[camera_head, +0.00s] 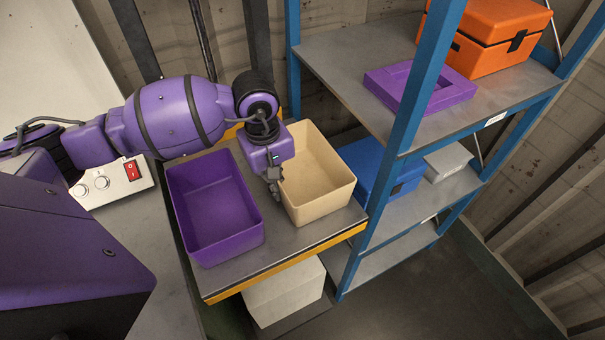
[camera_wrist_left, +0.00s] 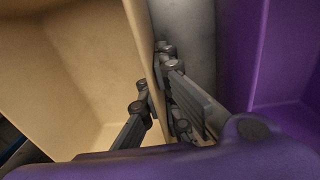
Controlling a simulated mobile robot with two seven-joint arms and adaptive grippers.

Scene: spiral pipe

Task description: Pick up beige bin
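The beige bin (camera_head: 318,205) stands upright and empty on a grey shelf with a yellow edge, right of the purple bin (camera_head: 222,246). My left gripper (camera_head: 275,190) points down at the beige bin's left wall. In the left wrist view, its fingers (camera_wrist_left: 160,95) straddle that wall, one inside the beige bin (camera_wrist_left: 85,60) and one outside, close against it. The gripper looks shut on the wall; the exact contact is partly hidden. The purple bin (camera_wrist_left: 285,60) shows on the right there. My right gripper is not in view.
A blue-framed rack (camera_head: 405,125) stands close on the right, holding an orange case (camera_head: 490,38), a purple tray (camera_head: 447,93), a blue box (camera_head: 372,170) and a grey box (camera_head: 447,160). A control box with a red switch (camera_head: 131,170) sits at the left. A white box (camera_head: 285,297) is below.

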